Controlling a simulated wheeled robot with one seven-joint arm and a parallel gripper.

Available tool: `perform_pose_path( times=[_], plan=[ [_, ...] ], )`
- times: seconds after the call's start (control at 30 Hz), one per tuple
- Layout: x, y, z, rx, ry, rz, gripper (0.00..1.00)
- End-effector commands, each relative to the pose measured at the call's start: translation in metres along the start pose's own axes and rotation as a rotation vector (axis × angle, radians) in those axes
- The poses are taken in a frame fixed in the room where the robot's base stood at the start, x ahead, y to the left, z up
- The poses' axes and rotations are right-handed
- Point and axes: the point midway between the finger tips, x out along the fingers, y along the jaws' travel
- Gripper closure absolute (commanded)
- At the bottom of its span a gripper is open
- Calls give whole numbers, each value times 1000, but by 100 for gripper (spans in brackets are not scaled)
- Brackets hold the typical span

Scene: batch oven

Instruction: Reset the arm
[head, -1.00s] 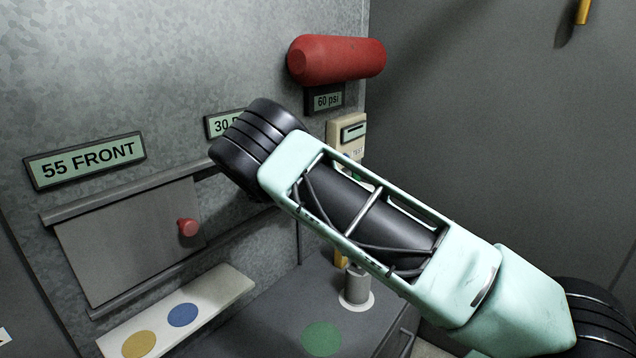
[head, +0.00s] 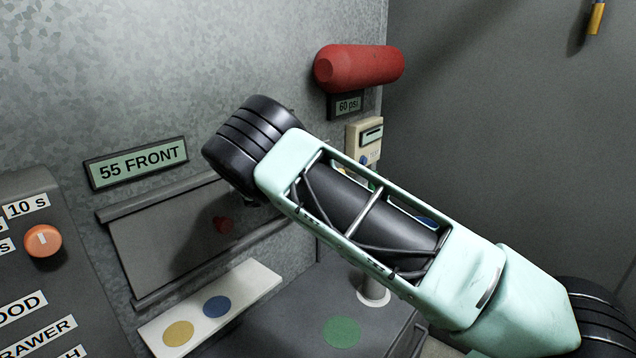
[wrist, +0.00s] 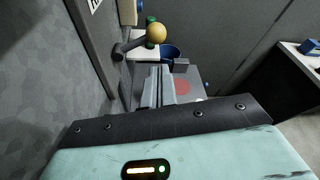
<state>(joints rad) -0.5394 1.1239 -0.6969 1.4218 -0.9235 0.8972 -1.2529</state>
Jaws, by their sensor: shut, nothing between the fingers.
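My arm crosses the head view from the lower right to the upper middle. The gripper at its end is hidden there. In the wrist view my gripper (wrist: 159,86) shows as two pale fingers close together, shut and empty. They reach out over a grey surface with a red disc (wrist: 183,88). Nothing touches the fingers that I can see.
An orange dial (head: 43,241) sits on a panel at left.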

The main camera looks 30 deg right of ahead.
Motion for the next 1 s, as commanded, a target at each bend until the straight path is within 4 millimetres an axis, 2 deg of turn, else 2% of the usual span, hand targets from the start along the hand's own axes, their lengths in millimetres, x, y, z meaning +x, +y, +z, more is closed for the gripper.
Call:
perform_pose_path(
  times=[0.57,0.67,0.77,0.87,0.97,1.0],
  plan=[
    [-1,-2,0,0,2,-3,100],
    [-2,-4,-5,18,24,-3,100],
    [-9,-11,-27,99,118,-2,100],
    [-31,-24,-66,248,294,-5,100],
    [-72,-41,-110,425,505,-26,100],
    [-91,-48,-126,491,587,-40,100]
  ],
)
